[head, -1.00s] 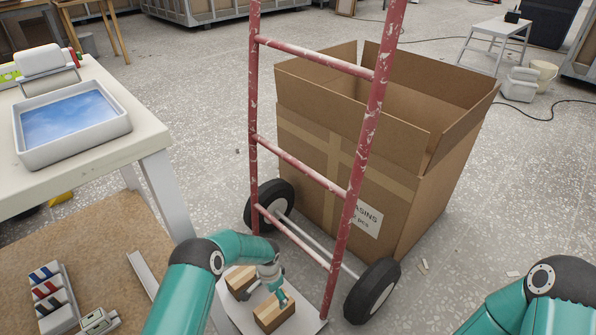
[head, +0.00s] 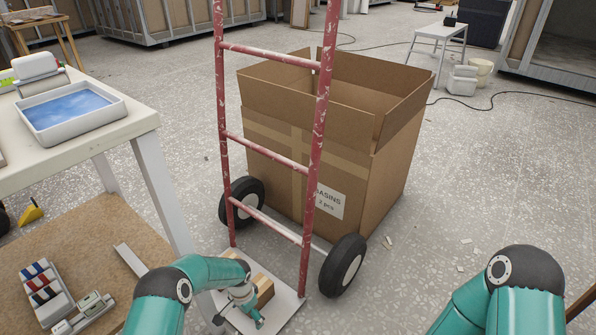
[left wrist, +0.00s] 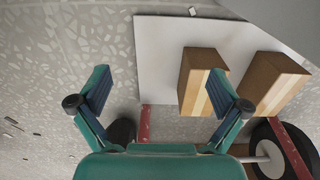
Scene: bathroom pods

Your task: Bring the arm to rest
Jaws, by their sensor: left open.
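My left arm comes in from the bottom of the head view, and its gripper (head: 250,312) hangs over the pale toe plate (head: 284,311) of a red hand truck. In the left wrist view the gripper's two fingers (left wrist: 157,88) stand wide apart with nothing between them. In the head view the wrist partly hides the blocks (head: 265,291). My right arm shows at the lower right, but its gripper is out of frame.
The red hand truck (head: 311,168) stands upright before a large open cardboard box (head: 385,190). A white table (head: 140,121) with a blue-bottomed tray (head: 42,134) is on the left. A white stool (head: 437,34) stands at the back right.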

